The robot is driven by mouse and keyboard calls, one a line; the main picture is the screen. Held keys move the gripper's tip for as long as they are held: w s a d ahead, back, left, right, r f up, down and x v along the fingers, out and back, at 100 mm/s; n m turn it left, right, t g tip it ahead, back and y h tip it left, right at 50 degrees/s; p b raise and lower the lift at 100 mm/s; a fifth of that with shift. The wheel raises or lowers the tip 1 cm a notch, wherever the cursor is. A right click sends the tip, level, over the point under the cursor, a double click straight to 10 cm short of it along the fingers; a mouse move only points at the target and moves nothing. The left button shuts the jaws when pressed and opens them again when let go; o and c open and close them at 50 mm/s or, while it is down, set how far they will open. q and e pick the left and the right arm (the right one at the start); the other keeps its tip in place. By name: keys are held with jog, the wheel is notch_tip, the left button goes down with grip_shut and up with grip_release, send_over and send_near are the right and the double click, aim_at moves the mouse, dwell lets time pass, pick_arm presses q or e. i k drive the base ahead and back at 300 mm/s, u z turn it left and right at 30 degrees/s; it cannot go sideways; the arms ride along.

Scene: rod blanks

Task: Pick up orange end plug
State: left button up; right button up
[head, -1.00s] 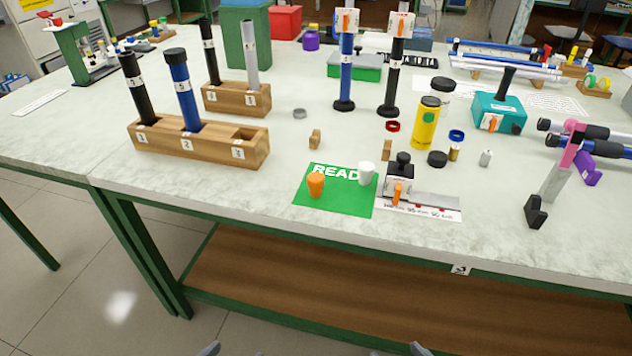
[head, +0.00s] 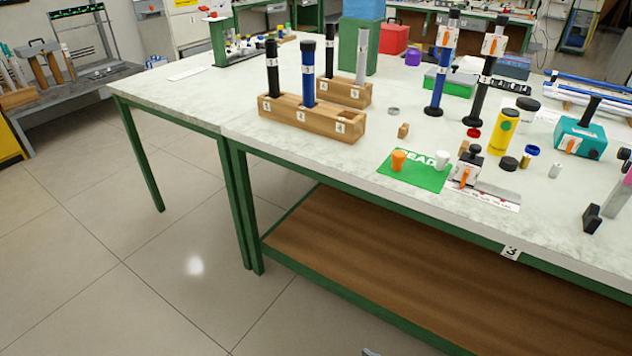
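The orange end plug (head: 398,160) stands upright on the green mat (head: 428,178) marked with white letters, near the front edge of the table. A white end plug (head: 442,160) stands to its right on the same mat. Only a small grey tip (head: 369,352) shows at the bottom edge, well below and in front of the table. It looks like part of my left gripper, and its opening is hidden. My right gripper is out of view. Nothing touches the orange plug.
Wooden racks (head: 312,122) holding upright rods stand left of the mat. A small clamp fixture (head: 467,165) with an orange lever sits just right of it. A yellow bottle (head: 504,130) stands behind. The table's front edge is clear left of the mat; the floor before it is open.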

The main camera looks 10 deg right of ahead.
aim_at(398, 157)
jog(key=z, duration=0.9)
jog(key=k, duration=0.25)
jog(key=u, duration=1.8)
jog(key=i, duration=1.85)
jog(key=z, duration=1.75)
jog(key=i, duration=0.85)
jog(key=z, duration=0.85)
